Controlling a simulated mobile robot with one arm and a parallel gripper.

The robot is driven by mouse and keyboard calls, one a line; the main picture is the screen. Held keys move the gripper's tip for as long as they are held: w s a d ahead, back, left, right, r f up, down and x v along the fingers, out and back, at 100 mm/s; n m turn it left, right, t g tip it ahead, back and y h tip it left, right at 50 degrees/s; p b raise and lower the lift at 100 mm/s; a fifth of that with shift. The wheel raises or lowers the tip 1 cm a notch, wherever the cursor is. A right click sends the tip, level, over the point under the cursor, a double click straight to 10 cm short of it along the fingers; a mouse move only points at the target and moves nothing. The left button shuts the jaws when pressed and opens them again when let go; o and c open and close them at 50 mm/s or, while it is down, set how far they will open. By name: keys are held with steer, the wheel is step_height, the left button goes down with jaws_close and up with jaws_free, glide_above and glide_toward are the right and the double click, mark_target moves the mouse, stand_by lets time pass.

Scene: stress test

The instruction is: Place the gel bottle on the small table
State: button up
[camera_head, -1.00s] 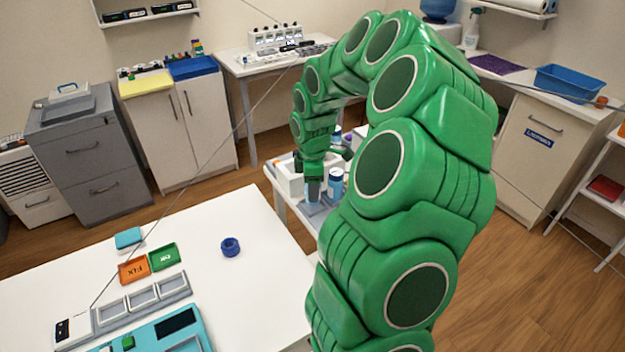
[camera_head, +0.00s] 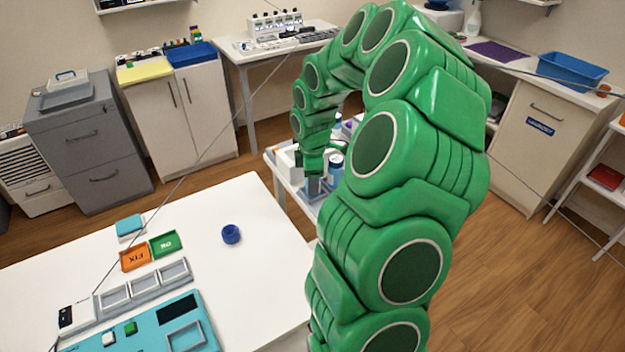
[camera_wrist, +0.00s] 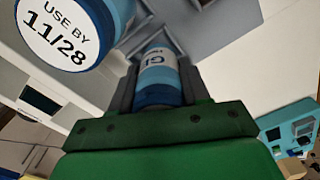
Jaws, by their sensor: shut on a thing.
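My gripper (camera_head: 313,186) is over the small table (camera_head: 277,172), shut on a blue bottle with a pale label. In the wrist view the held bottle (camera_wrist: 160,72) sits between my two fingers, its label partly readable, and it appears to be the gel bottle. Grey surfaces lie just beyond it; I cannot tell whether its base touches anything. A blue and white can-like container (camera_head: 336,162) stands close to the right of my gripper. In the wrist view a blue container (camera_wrist: 62,30) with a white "USE BY 11/28" top is very near my fingers.
A white box (camera_head: 287,162) stands left of my gripper on the small table. My arm hides much of that table's right side.

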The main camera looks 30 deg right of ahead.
steer(key=shift+f, duration=0.15)
steer(key=o, duration=1.3)
steer(key=shift+r, duration=3.9)
